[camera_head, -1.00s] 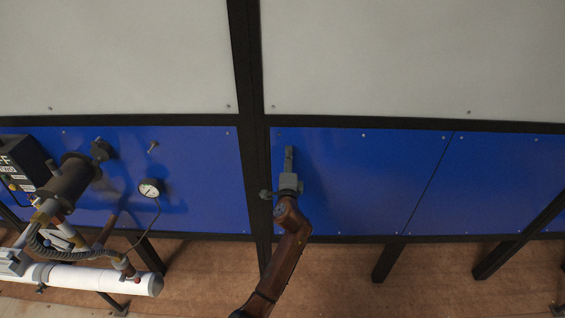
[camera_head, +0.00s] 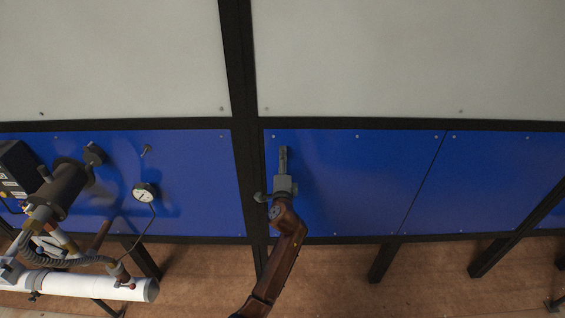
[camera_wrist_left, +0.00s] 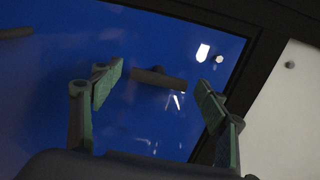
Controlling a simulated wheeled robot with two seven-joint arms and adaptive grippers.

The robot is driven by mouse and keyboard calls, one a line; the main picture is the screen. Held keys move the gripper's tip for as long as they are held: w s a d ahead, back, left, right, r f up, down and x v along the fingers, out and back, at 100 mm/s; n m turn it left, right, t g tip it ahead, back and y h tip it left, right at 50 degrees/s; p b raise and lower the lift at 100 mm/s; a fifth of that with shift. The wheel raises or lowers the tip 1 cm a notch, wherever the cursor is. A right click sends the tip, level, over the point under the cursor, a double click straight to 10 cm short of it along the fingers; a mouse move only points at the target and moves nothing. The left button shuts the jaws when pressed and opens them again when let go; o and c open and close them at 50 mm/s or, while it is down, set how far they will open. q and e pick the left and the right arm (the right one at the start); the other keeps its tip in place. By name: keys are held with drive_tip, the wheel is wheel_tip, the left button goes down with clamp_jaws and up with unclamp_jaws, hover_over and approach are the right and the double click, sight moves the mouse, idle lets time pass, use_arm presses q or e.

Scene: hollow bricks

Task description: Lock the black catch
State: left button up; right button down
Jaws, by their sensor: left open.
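The black catch (camera_wrist_left: 158,78) is a dark bar on the blue panel in the left wrist view. It lies near the panel's corner with the black frame and points across the gap between my fingers. My left gripper (camera_wrist_left: 153,88) is open, with one finger on each side of the catch and no clear contact. In the head view my left gripper (camera_head: 283,158) is over the upper left part of the right blue panel (camera_head: 340,185). It hides the catch there. My right gripper is not in view.
A second dark bar (camera_wrist_left: 15,33) shows at the left wrist view's edge. Black frame posts (camera_head: 243,90) border the panels. A pressure gauge (camera_head: 144,192), dark cylinder (camera_head: 62,190) and white pipe (camera_head: 110,287) stand at the left. The blue panel right of my gripper is clear.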

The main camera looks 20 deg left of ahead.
use_arm(q)
drive_tip(key=v, duration=0.7)
drive_tip(key=shift+s, duration=0.2)
